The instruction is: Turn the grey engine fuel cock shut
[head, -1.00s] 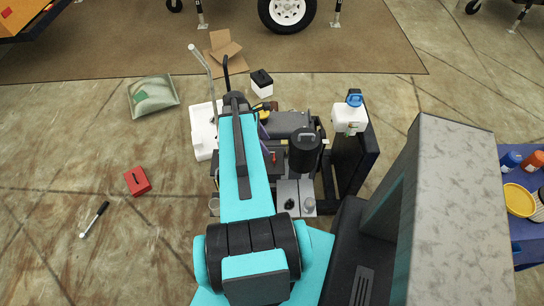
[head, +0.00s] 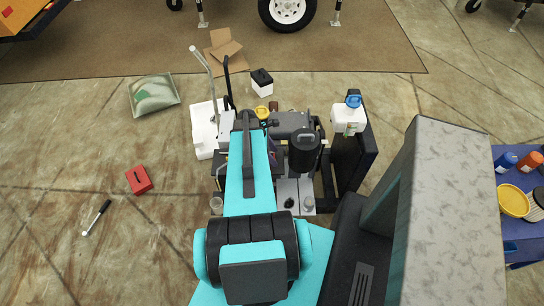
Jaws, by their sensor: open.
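The engine set (head: 290,120) stands on the floor in the middle of the head view, a dark and grey machine with a black cylinder (head: 304,151) on its right part. My turquoise arm reaches over its left part and covers much of it. I cannot make out the grey fuel cock; it is hidden or too small to tell. My gripper cannot be made out; it is hidden beyond or under the arm. Whether it touches anything does not show.
A white jug with a blue cap (head: 349,117) stands on a dark panel right of the engine. A yellow cap (head: 262,112) shows near the arm's far end.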

